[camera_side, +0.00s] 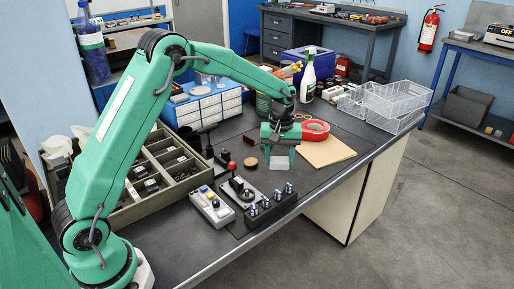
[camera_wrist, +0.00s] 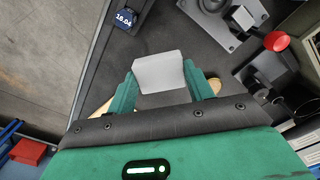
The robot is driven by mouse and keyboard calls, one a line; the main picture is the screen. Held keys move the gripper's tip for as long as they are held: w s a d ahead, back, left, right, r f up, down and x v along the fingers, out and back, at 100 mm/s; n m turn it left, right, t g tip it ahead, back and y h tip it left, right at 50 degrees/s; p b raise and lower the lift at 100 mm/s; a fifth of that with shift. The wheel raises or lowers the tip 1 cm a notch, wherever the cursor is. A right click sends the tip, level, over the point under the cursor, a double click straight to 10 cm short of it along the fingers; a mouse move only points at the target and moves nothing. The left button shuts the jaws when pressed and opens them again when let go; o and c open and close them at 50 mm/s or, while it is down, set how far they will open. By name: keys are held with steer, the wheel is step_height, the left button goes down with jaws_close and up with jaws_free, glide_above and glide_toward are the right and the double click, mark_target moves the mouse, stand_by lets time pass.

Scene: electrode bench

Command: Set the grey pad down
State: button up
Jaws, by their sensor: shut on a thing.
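My gripper (camera_side: 280,147) is shut on the grey pad (camera_side: 279,163), a pale, flat-faced block that hangs below the fingers. In the wrist view the pad (camera_wrist: 158,72) sits between the two green fingers, one at each side. The pad is over the dark bench top (camera_side: 316,178), behind the black block with metal posts and left of the tan board. I cannot tell how far its lower edge is from the surface.
The black block with several metal posts (camera_side: 268,207), a red-knobbed fixture (camera_side: 237,187) and a control box (camera_side: 211,206) are in front. A compartment tray (camera_side: 150,205) is at left.

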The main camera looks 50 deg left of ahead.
steer(key=shift+a+r+n, duration=0.25)
steer(key=shift+a+n, duration=0.35)
steer(key=shift+a, duration=0.15)
steer(key=a+r+n, duration=0.2)
steer(key=a+n, duration=0.5)
steer(key=a, duration=0.1)
steer(key=shift+s+a+r, duration=0.15)
steer(key=shift+r, duration=0.2)
steer(key=shift+a, duration=0.1)
glide_above(240, 155)
step_height(240, 155, down, 7)
steer(key=shift+a+f, duration=0.1)
steer(key=shift+a, duration=0.05)
steer(key=shift+f, duration=1.95)
steer(key=shift+f, duration=0.1)
steer(key=o, duration=0.6)
